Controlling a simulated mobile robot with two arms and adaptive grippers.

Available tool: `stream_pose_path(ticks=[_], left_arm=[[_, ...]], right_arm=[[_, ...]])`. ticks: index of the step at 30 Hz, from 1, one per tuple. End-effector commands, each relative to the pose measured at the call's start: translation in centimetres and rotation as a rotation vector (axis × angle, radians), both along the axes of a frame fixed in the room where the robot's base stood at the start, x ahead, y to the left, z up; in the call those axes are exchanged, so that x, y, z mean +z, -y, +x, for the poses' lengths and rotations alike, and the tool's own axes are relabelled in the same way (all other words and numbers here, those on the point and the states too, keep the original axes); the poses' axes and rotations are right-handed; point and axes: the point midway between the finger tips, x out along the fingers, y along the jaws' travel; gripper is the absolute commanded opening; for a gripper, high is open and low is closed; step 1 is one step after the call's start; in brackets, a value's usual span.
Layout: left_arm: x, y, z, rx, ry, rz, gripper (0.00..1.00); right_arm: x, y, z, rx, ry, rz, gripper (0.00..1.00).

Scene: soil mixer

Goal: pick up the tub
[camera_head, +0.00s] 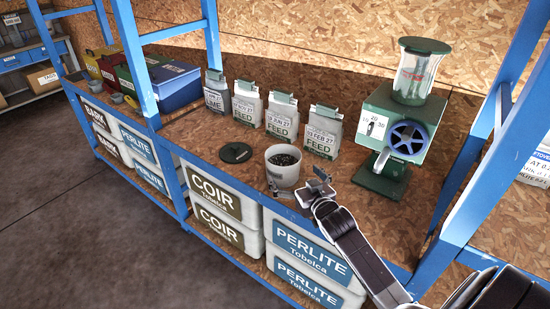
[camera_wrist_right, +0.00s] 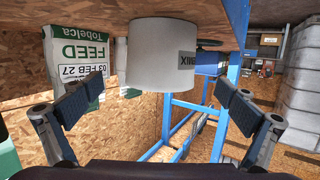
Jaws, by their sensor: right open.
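The tub (camera_head: 283,172) is a white round pot, open at the top, with dark soil in it. It stands upright on the wooden shelf near its front edge. My right gripper (camera_head: 318,184) is open and empty just to the right of the tub. In the right wrist view, which is upside down, the tub (camera_wrist_right: 155,55) shows a grey label and sits ahead of my right gripper (camera_wrist_right: 158,98), between the lines of its two spread fingers. I see no contact with the tub. My left gripper is not in view.
A dark round lid (camera_head: 235,152) lies left of the tub. Several feed bags (camera_head: 322,132) stand behind it. A green machine (camera_head: 399,135) with a blue wheel stands to the right. A blue post (camera_head: 500,150) rises at the right. White coir and perlite boxes (camera_head: 305,250) fill the lower shelf.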

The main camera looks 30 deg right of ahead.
Motion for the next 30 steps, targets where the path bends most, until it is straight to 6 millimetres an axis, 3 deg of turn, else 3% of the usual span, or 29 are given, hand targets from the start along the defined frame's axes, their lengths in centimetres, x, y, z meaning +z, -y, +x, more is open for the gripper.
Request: stream_pose_path(ticks=[3, 5, 8, 13, 16, 20, 24, 30], left_arm=[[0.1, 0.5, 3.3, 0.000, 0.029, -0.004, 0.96], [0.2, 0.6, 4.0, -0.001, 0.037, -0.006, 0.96], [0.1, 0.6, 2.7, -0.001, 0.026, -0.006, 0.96], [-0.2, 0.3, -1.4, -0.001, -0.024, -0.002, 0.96], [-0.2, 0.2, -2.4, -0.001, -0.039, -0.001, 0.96], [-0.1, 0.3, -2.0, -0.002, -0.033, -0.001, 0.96], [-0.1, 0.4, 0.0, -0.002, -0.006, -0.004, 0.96], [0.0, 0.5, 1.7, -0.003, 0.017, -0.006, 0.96]], right_arm=[[0.5, 0.6, 1.6, -0.003, 0.017, 0.001, 1.00], [0.7, 0.8, 2.1, -0.003, 0.022, 0.000, 1.00], [0.8, 0.8, 2.6, -0.003, 0.028, 0.000, 1.00], [0.6, 0.9, 3.5, -0.003, 0.028, -0.001, 1.00], [0.3, 1.0, 4.4, -0.002, 0.028, -0.001, 1.00], [-0.4, 1.1, 6.0, -0.003, 0.025, 0.000, 1.00], [-0.8, 1.3, 7.5, -0.003, 0.026, -0.002, 1.00], [-1.1, 1.5, 8.5, -0.003, 0.025, -0.001, 1.00]])
